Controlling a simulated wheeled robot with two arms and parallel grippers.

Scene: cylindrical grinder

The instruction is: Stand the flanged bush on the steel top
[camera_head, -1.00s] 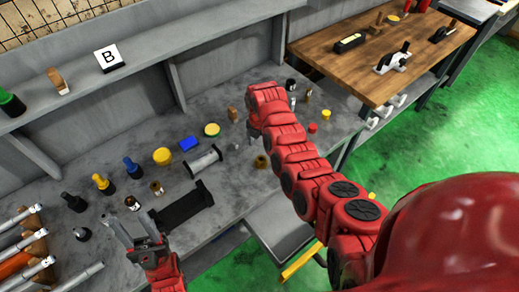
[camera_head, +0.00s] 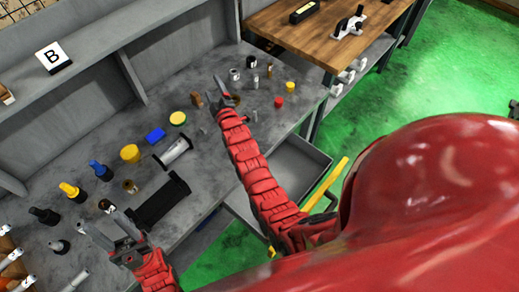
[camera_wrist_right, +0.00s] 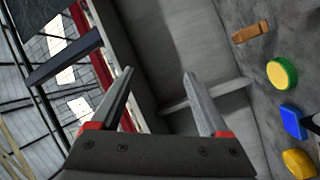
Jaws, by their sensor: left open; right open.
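A brown-bronze, ring-like piece (camera_head: 235,99) shows just by the right gripper's fingers in the head view; it may be the flanged bush, but its flange is not clear. A brass-coloured cylinder (camera_head: 130,186) stands further left on the grey steel top (camera_head: 95,140). My right gripper (camera_head: 226,90) is open and empty over the bench; its spread fingers (camera_wrist_right: 160,75) also show in the right wrist view. My left gripper (camera_head: 100,219) is open and empty over the front left of the bench. My right arm hides part of the bench.
A yellow pot (camera_head: 130,153), a blue block (camera_head: 155,135), a yellow-green disc (camera_head: 178,118) and a wooden block (camera_head: 197,100) stand across the middle. A roller (camera_head: 173,152) and black cradle (camera_head: 160,201) lie nearer the front. An open drawer (camera_head: 300,165) juts out right.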

